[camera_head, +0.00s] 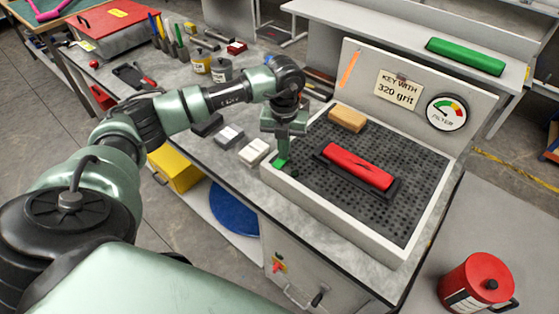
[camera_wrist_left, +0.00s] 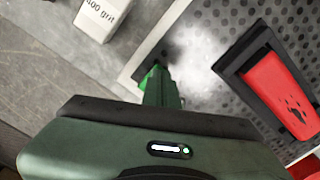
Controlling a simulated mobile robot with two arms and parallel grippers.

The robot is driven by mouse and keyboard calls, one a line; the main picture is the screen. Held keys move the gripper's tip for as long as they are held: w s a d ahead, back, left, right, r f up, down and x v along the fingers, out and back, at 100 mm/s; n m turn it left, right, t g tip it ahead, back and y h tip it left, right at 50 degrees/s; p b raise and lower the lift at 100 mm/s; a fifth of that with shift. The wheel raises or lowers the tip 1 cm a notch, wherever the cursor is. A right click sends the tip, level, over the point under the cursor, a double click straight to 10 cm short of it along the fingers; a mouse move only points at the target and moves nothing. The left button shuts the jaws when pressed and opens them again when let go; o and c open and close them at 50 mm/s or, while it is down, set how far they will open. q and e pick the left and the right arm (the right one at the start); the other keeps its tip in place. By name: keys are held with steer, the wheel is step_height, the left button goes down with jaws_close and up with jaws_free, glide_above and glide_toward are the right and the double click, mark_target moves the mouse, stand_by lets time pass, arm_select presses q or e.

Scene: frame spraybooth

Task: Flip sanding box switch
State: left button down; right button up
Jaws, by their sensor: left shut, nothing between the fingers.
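The sanding box is a white-framed bench box (camera_head: 385,250) with a dark perforated top, and its near left corner is under my left gripper. The left gripper (camera_head: 282,158) points down at this rim, shut and empty. In the left wrist view its green fingers (camera_wrist_left: 161,92) are together beside a small black plate (camera_wrist_left: 140,74) with bright green on it, which looks like the switch. The fingers partly hide it; I cannot tell whether they touch it or which way it is set. My right gripper is not in view.
A red block (camera_head: 358,167) sits in a black holder on the perforated top, with a tan block (camera_head: 347,118) behind. A back panel carries a "320 grit" sign (camera_head: 398,90) and gauge (camera_head: 447,112). Labelled white blocks (camera_head: 254,152) lie left. A red can (camera_head: 477,283) stands at right.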

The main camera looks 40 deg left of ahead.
arm_select(q)
steer(key=shift+s+f, duration=0.1)
steer(key=shift+f, duration=0.25)
steer(key=shift+r, duration=0.15)
steer(key=shift+r+p, duration=0.35)
steer(key=shift+r, duration=0.25)
steer(key=shift+r+p, duration=1.6)
steer(key=shift+r, duration=1.2)
steer(key=shift+f, duration=0.1)
